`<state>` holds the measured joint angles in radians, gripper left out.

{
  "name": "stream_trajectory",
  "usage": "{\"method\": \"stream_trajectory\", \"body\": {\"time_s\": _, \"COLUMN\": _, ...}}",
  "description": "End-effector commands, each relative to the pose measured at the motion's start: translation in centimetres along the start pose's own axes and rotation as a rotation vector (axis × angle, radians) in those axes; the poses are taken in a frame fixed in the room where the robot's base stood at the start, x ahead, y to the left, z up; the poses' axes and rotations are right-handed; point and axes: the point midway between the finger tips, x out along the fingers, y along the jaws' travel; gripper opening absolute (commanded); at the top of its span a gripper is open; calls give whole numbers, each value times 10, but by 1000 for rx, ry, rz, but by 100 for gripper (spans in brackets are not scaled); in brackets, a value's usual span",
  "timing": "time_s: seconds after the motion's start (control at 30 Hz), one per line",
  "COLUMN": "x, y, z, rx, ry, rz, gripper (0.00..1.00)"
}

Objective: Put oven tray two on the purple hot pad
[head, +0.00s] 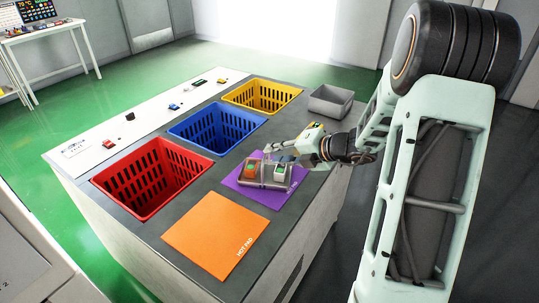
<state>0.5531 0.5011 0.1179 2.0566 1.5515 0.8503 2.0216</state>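The purple hot pad (262,197) lies on the grey counter, behind the orange pad. A small grey tray (265,183) is over the purple pad, with an orange item and a green-and-white item in it. I cannot tell whether it rests on the pad or is held just above it. No number on the tray can be read. My gripper (284,147) is at the tray's far side, reaching in from the right. Its fingertips are small and partly merge with the tray, so its grip is unclear.
An orange hot pad (216,234) lies nearer on the counter. Red (150,205), blue (184,133) and yellow (233,99) baskets are sunk along the left. A grey empty bin (331,112) stands behind my gripper. A white strip (90,146) with small items runs along the far left.

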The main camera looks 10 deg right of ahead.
Motion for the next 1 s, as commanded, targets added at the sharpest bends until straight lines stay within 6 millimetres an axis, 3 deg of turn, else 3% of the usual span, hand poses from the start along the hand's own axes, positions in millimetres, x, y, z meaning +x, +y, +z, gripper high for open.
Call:
{"method": "stream_trajectory", "body": {"time_s": 0.2, "x": -50, "y": 1, "z": 1, "rx": -1, "ry": -3, "rz": -1, "gripper": 24}}
{"method": "stream_trajectory", "body": {"time_s": 0.4, "x": -78, "y": 0, "z": 1, "rx": 0, "ry": -2, "rz": -1, "gripper": 24}}
{"method": "stream_trajectory", "body": {"time_s": 1.0, "x": -86, "y": 0, "z": 0, "rx": -7, "ry": 0, "rz": -2, "gripper": 24}}
